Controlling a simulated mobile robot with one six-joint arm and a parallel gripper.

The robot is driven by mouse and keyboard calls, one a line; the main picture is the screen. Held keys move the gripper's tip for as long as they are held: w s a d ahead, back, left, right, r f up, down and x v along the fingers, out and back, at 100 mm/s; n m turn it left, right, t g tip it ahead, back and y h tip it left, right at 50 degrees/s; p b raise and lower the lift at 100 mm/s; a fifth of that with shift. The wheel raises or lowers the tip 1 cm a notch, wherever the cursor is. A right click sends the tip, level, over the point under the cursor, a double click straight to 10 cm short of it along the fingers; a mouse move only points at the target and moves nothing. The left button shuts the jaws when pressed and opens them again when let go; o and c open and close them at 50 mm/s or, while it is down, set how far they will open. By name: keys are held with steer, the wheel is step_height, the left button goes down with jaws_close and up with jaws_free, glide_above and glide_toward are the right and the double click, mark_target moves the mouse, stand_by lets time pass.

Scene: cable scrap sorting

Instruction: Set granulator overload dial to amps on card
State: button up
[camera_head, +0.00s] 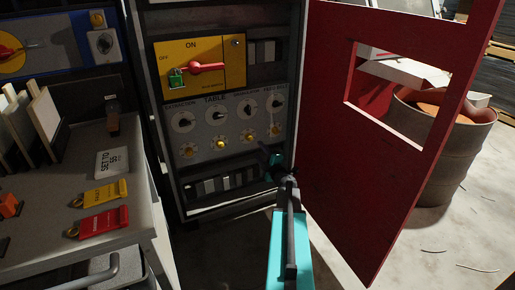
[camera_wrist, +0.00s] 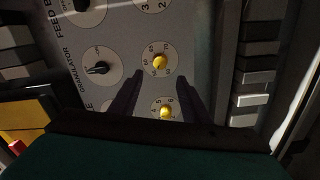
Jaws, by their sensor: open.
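The granulator overload dial, a yellow knob on a white numbered disc, is in the lower row of the grey panel (camera_head: 232,160) in the head view (camera_head: 247,135). In the wrist view the dial (camera_wrist: 160,62) appears just ahead of my fingertips, in line between them. Its exact setting is too small to read. My gripper (camera_wrist: 159,76) is open and empty, apparently clear of the dial. In the head view my gripper (camera_head: 270,157) is at the panel's lower right. The card (camera_head: 112,162) on the bench reads "SET TO" and a number like 55.
The table's yellow dial (camera_wrist: 165,112) sits between my fingers, nearer the palm in view. The granulator's black selector (camera_wrist: 98,69) is to the left. The open red door (camera_head: 370,150) stands close right of my arm. Tags (camera_head: 103,193) lie on the bench.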

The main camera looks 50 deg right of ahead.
steer(key=shift+v, duration=1.35)
